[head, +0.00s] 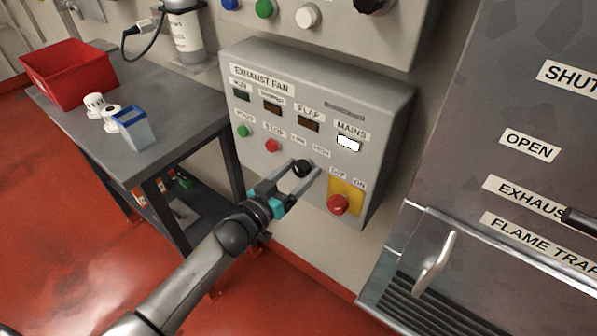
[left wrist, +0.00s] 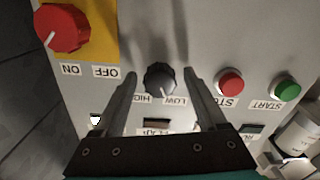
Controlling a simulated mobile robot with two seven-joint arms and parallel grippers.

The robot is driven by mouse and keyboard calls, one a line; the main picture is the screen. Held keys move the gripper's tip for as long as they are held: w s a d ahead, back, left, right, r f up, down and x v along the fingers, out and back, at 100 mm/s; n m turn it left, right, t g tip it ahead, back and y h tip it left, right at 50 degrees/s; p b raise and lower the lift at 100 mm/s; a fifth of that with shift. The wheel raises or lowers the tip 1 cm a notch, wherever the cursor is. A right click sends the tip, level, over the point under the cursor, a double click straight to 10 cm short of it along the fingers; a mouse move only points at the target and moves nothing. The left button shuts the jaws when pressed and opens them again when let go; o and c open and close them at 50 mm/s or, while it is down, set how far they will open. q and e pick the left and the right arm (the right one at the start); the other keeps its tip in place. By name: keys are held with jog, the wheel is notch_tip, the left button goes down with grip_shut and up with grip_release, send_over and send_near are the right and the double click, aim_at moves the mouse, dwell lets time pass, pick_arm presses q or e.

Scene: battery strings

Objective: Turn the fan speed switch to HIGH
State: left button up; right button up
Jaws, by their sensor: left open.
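The fan speed switch is a black round knob (head: 303,168) low on the grey exhaust fan panel (head: 390,110), under the LOW and HIGH labels. In the left wrist view, where the panel appears upside down, the knob (left wrist: 160,80) shows between my fingers. My left gripper (head: 305,171) is open, with one finger on each side of the knob; its fingertips also show in the left wrist view (left wrist: 160,72). A gap shows between each finger and the knob. A pale mark on the knob seems to face the LOW side, but it is small. My right gripper is out of view.
Red STOP (head: 272,145) and green START (head: 243,131) buttons are to the left. A metal table (head: 180,110) with a red bin (head: 68,73) stands left.

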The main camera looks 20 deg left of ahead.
pick_arm(q)
grip_shut()
dwell(0.6)
